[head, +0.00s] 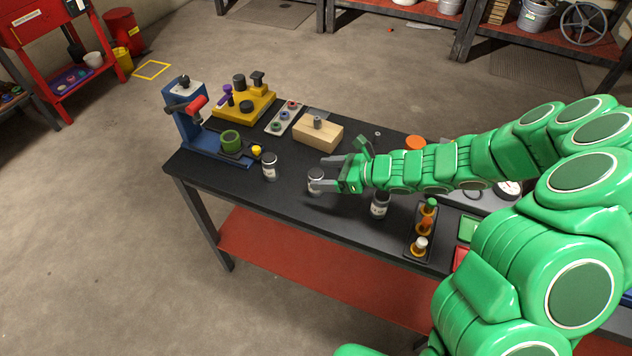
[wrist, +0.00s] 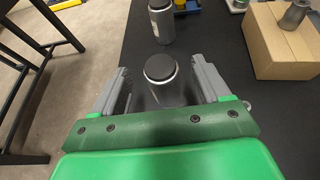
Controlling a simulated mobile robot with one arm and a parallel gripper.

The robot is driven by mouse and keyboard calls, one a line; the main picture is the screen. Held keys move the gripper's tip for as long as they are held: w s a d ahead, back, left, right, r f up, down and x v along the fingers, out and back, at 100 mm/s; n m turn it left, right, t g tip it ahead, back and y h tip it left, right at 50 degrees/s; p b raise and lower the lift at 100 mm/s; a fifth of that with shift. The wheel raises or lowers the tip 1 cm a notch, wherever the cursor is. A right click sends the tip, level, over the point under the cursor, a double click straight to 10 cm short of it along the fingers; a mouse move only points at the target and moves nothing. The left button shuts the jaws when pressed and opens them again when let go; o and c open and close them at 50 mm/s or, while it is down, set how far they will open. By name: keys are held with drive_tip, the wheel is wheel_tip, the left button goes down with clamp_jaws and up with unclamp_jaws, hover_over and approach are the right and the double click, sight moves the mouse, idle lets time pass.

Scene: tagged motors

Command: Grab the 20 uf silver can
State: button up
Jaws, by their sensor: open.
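Three silver cans with dark tops stand on the black table: a left can (head: 270,167), a middle can (head: 315,179) and a right can (head: 380,206). Their label text is too small to read, so I cannot tell which is 20 uF. My gripper (head: 322,173) is open at the middle can. In the wrist view, this middle can (wrist: 165,88) stands upright between the two spread fingers (wrist: 160,76), with its lower part hidden by my gripper. The left can (wrist: 161,22) stands beyond it.
A wooden block (head: 318,133) with a grey piece on top lies behind my gripper. A blue press (head: 190,125) and a yellow fixture (head: 245,102) stand at the table's left end. A dark rack (head: 421,232) of coloured pieces stands at the front right. Bare table lies between the cans.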

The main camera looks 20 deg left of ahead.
sight(319, 173)
drive_tip(key=shift+x, duration=1.5)
drive_tip(key=c, duration=1.1)
